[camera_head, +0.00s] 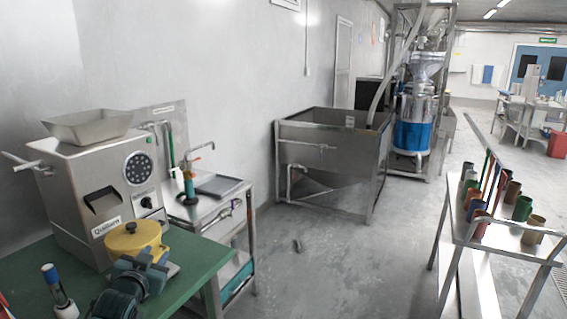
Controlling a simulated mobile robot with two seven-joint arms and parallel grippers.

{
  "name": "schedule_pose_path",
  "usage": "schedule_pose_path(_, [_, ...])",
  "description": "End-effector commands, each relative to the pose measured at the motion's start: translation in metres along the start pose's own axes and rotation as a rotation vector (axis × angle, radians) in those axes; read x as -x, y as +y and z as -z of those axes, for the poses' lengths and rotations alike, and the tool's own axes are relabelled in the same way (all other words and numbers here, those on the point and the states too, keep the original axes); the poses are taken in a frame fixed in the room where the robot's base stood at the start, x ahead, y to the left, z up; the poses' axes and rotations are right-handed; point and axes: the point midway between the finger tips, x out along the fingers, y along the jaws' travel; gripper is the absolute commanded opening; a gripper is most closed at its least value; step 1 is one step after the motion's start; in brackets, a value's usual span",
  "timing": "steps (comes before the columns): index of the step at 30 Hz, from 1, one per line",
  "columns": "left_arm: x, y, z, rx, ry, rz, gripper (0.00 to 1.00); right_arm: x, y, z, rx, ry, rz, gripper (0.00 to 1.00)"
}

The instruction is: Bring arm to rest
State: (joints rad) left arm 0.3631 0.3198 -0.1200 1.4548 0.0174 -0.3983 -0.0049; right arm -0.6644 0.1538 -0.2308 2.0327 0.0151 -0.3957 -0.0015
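No clearly outlined gripper can be made out in the head view. On my left side, dark parts crowd the lower left corner, and I cannot tell finger positions there. My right gripper is not in view. A steel grinder (95,190) with a tray-like hopper (88,126) on top stands on the green table (195,258). A round yellow housing (135,240) with a lid sits in front of it, beside a dark teal motor-like body (122,292). A blue-tipped rod-like item (58,290) stands at the lower left.
A steel sink bench (215,205) stands behind the green table. A large steel tank (335,150) and a tall machine (413,125) stand farther back. At the right, a metal rack (490,225) carries several coloured cups. The grey floor (340,265) between is mostly clear.

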Motion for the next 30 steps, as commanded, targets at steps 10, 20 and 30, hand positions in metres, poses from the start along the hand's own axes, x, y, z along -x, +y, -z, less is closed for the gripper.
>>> schedule_pose_path(10, [0.137, 0.138, -0.131, 0.068, -0.183, -0.223, 0.33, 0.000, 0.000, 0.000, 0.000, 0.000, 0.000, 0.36])
schedule_pose_path(20, [0.297, 0.216, -0.182, 0.205, -0.357, -0.367, 0.33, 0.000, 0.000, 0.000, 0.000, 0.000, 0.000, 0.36])
schedule_pose_path(30, [0.328, 0.227, -0.185, 0.237, -0.393, -0.387, 0.33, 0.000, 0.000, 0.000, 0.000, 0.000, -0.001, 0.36])
